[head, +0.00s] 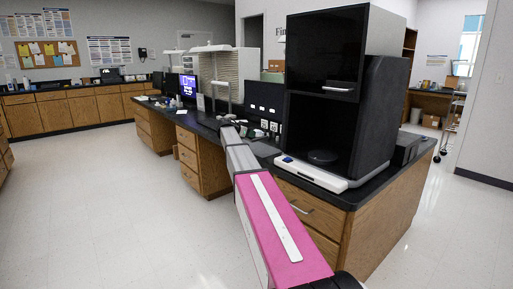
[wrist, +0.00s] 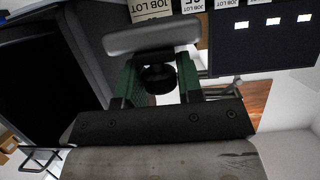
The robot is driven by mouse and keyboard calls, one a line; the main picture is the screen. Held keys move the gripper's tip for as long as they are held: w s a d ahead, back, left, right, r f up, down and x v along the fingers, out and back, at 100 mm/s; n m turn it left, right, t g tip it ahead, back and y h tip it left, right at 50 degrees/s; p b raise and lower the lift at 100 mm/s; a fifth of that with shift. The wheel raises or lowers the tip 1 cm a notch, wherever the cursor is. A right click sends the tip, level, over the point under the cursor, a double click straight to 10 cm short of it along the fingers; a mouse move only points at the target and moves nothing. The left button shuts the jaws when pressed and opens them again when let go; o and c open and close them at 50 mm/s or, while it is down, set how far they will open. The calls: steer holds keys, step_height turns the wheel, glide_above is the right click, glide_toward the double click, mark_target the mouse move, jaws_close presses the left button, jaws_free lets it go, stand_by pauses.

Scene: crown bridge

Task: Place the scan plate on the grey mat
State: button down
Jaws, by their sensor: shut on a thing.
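In the wrist view my gripper (wrist: 158,72) has its two green fingers shut around a dark round thing, which looks like the scan plate (wrist: 158,80). A light grey pad with rounded corners, apparently the grey mat (wrist: 150,35), lies just beyond the fingertips. I cannot tell whether the held thing touches it. In the head view my arm reaches away along the counter. My gripper is too small and hidden at its far end to make out, and I cannot pick out the plate or mat there.
A tall black scanner cabinet (head: 325,85) with an open front stands on the black counter (head: 353,197), right of my arm. A dark panel (wrist: 265,40) and white JOB LOT cards (wrist: 152,8) stand close beyond the pad. Open floor (head: 110,220) lies left of the counter.

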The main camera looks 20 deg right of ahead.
steer(key=w+d+f, duration=0.4)
steer(key=w, duration=0.1)
steer(key=w+d+f, duration=0.2)
steer(key=d, duration=0.1)
steer(key=shift+w+d+f, duration=0.1)
steer(key=shift+w+f, duration=0.05)
steer(key=shift+w, duration=0.15)
step_height(320, 180, down, 4)
steer(key=shift+f, duration=0.1)
steer(key=c, duration=0.8)
jaws_free()
steer(key=shift+s, duration=0.1)
